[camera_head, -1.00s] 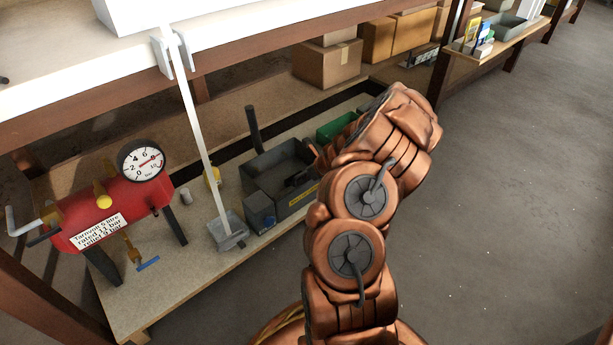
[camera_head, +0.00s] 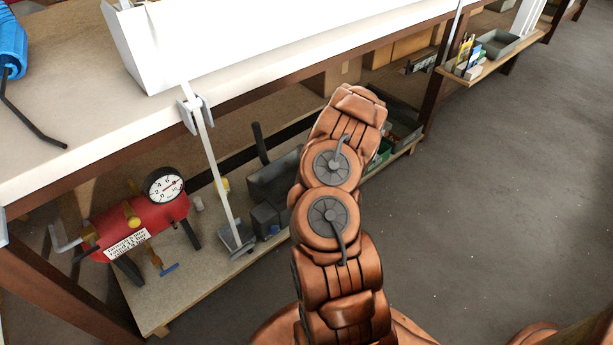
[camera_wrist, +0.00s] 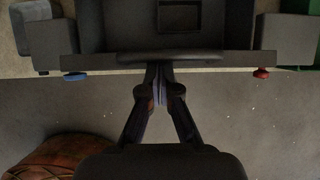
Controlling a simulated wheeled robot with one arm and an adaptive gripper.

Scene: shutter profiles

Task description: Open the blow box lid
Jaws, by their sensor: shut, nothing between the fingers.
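A dark grey box (camera_head: 265,187), apparently the blow box, stands on the lower shelf in the head view, partly hidden by my arm. In the wrist view a dark box (camera_wrist: 120,39) fills the top middle, with a rectangular recess in it. A long dark strip (camera_wrist: 215,60) runs along its near side. My gripper (camera_wrist: 158,75) is shut and empty, its tips at or just below this strip; I cannot tell whether they touch it. Whether the lid is open or closed is unclear. My gripper is hidden in the head view.
A blue knob (camera_wrist: 75,76) and a red knob (camera_wrist: 261,72) flank my fingers. A red tank (camera_head: 135,228) with a gauge and a grey block with a white bar (camera_head: 212,165) stand left of the box. The white worktop (camera_head: 90,120) overhangs the shelf. The floor at right is clear.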

